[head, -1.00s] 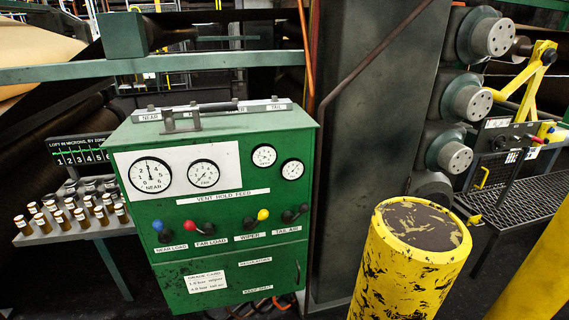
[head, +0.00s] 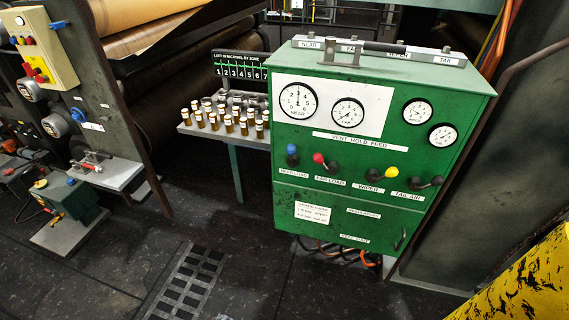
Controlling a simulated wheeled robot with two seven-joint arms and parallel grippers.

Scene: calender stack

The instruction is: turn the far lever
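The green cabinet (head: 380,208) stands right of centre in the head view. Its front carries a row of small levers above labels. The far lever, with a red knob (head: 318,158), sits above the "FAR LOAD" label (head: 329,181); its knob is at the left end and its dark hub to the right. A blue-knobbed lever (head: 291,149) is left of it, and a yellow-knobbed lever (head: 391,173) and a black one (head: 437,181) are to the right. The far gauge (head: 348,113) is above. Neither of my grippers is in view.
A rack of small brown bottles (head: 228,122) stands left of the cabinet. A yellow post (head: 525,285) is at the lower right. A machine frame (head: 115,95) with a control box is at the left. The dark floor in front is clear, with a grating (head: 187,285).

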